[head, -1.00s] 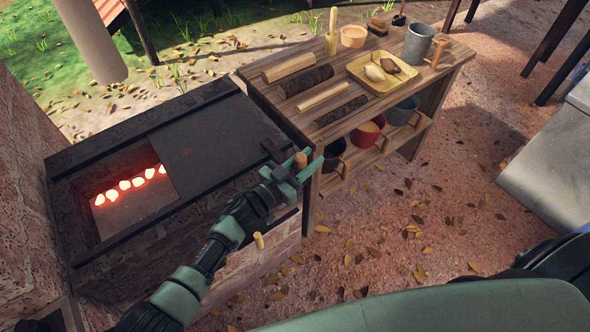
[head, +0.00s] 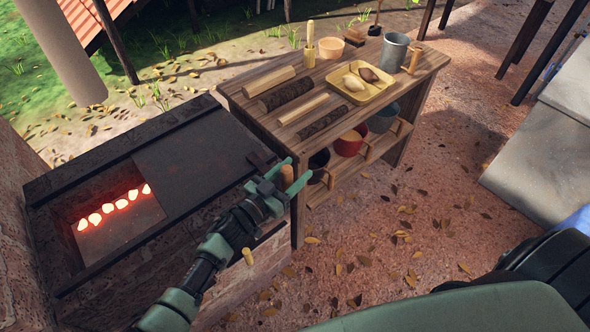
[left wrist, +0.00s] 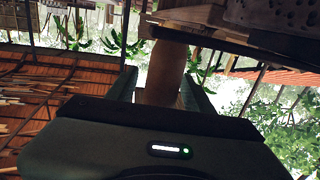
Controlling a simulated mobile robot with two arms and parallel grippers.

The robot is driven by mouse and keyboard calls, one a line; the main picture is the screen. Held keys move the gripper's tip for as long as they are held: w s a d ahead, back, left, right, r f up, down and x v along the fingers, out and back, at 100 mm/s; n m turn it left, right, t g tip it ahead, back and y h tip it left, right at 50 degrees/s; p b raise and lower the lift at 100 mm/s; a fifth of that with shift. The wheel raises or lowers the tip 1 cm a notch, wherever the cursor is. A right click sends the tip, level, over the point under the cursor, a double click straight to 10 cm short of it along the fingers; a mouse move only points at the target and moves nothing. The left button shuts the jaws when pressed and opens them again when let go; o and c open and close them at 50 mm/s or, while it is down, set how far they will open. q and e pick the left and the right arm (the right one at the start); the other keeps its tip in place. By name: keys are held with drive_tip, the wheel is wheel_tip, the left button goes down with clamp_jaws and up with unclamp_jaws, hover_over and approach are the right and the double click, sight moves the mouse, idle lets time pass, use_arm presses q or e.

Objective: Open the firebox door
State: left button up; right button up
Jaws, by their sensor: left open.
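The firebox (head: 38,190) is a brick body with a dark top on the left in the head view. A dark metal door plate (head: 200,150) covers the right part of its top opening; glowing coals (head: 108,208) show in the uncovered left part. A wooden handle (head: 287,173) stands by a dark bracket at the plate's right end. My left gripper (head: 287,178) is open with the handle between its fingers. In the left wrist view the handle (left wrist: 168,68) also stands between the fingers; contact is unclear. My right gripper is not in view.
A wooden bench (head: 432,62) adjoins the firebox on the right. A wooden peg (head: 248,256) sticks out from the firebox front.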

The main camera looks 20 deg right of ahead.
sight(283, 183)
use_arm(q)
drive_tip(key=v, duration=0.7)
drive_tip(key=shift+s+a, duration=0.1)
drive_tip(key=shift+a, duration=0.1)
